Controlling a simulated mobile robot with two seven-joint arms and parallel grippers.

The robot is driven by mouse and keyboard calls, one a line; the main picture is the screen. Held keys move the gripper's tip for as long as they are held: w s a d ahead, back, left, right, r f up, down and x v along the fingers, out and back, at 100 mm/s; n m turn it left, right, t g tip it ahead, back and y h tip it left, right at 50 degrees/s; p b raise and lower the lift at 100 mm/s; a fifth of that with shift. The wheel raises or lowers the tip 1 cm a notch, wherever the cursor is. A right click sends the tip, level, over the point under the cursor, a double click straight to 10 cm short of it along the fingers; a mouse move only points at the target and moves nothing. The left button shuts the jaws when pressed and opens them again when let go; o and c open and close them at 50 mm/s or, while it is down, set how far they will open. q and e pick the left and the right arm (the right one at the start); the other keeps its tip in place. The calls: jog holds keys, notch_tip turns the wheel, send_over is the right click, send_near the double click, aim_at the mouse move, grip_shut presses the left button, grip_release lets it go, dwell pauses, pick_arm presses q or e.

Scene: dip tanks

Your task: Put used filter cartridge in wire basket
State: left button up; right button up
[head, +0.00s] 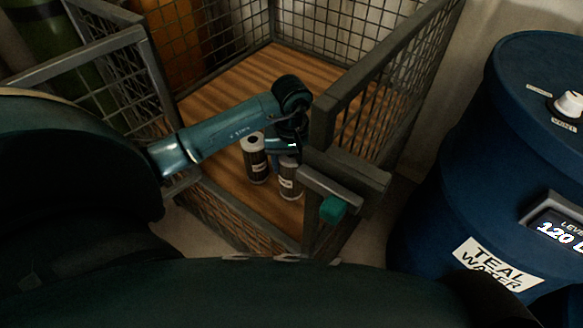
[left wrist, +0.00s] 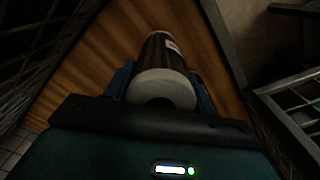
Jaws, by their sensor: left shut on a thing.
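The wire basket (head: 345,95) has dark mesh walls and a slatted wooden floor. My left arm reaches over its front side, and my left gripper (head: 287,150) points down inside it. The gripper is shut on a used filter cartridge (head: 290,180), dark with a pale top and a white label. In the left wrist view the cartridge's pale, holed end (left wrist: 165,88) sits between the blue fingers (left wrist: 162,84), above or on the wood; I cannot tell if it touches. A second similar cartridge (head: 255,160) stands upright just left of it. My right gripper is not in view.
A bar with a teal grip (head: 332,210) is at the basket's front corner. A large blue drum (head: 470,170) labelled teal water stands at the right. Orange and green cylinders stand behind mesh at the upper left. The basket's rear floor is clear.

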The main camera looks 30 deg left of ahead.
pick_arm(q)
notch_tip(320, 180, down, 3)
jog(key=shift+f, duration=0.1)
jog(key=shift+b, duration=0.3)
jog(key=shift+f, duration=0.15)
jog(key=o, duration=1.2)
